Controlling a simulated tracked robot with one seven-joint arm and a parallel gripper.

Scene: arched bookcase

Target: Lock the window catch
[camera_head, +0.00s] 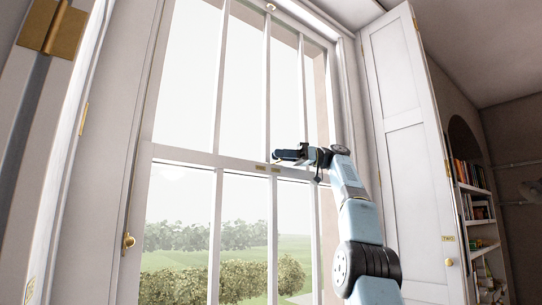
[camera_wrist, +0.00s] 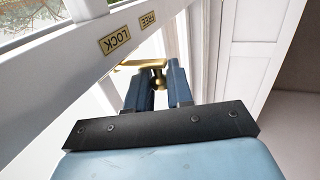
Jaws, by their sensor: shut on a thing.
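The window (camera_head: 222,120) is a tall white sash with a meeting rail (camera_head: 190,155) across its middle. The window catch (camera_wrist: 143,63) is brass, with an arm along the rail and a round knob. Small brass plates reading LOCK (camera_wrist: 115,41) and FREE (camera_wrist: 148,20) are on the rail and look upside down in the wrist view. My gripper (camera_head: 277,154) is at the rail. In the wrist view my gripper (camera_wrist: 163,76) has its blue fingers either side of the knob, shut on it. In the head view the catch is hidden by my gripper.
A white panelled shutter (camera_head: 400,110) stands open to the right, with a bookcase (camera_head: 470,200) beyond it. A brass knob (camera_head: 128,241) is on the frame at the left. Glazing bars and the frame surround the panes.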

